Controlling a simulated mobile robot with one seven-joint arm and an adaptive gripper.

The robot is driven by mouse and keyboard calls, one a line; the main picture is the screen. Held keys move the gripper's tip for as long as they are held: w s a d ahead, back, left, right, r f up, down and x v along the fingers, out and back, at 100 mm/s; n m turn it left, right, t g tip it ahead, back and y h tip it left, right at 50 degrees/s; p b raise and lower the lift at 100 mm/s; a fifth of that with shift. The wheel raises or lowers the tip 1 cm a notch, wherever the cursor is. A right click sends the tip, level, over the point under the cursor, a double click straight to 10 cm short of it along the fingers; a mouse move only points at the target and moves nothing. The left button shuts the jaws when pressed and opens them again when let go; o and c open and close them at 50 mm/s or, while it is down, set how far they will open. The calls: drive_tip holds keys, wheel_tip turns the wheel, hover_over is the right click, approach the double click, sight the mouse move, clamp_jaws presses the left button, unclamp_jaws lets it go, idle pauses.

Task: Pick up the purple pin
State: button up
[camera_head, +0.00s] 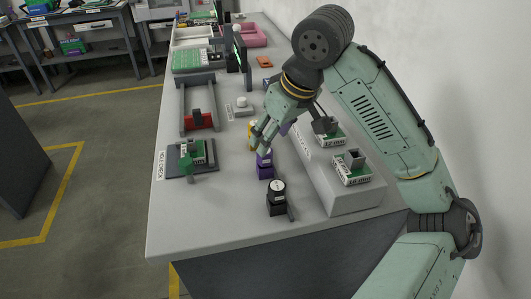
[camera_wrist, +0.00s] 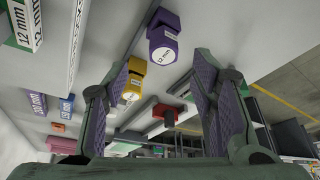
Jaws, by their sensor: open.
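The purple pin (camera_head: 265,168) stands on the grey bench in the head view, just below my fingertips in the picture. In the wrist view the purple pin (camera_wrist: 162,48) shows a round white face at the top middle, beyond the fingertips. My gripper (camera_head: 262,144) reaches down at a slant toward the pin and partly overlaps its top. In the wrist view my gripper (camera_wrist: 160,70) has its two fingers wide apart with nothing held between them. I cannot tell the exact gap to the pin.
A yellow pin (camera_head: 250,136) stands close behind my fingers; it also shows in the wrist view (camera_wrist: 133,84). A black pin (camera_head: 277,197) stands nearer the front. A raised grey block (camera_head: 340,200) with circuit boards is to the right. A board fixture (camera_head: 191,157) lies left.

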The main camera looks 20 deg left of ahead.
sight(265, 162)
drive_tip(key=shift+s+p+x, duration=0.1)
drive_tip(key=shift+p+x, duration=0.3)
drive_tip(key=shift+x, duration=1.15)
drive_tip(key=shift+s+p+x, duration=0.15)
drive_tip(key=shift+p+x, duration=0.2)
drive_tip(key=shift+x, duration=1.2)
drive_tip(key=shift+a, duration=0.1)
drive_tip(key=shift+c, duration=0.3)
clamp_jaws()
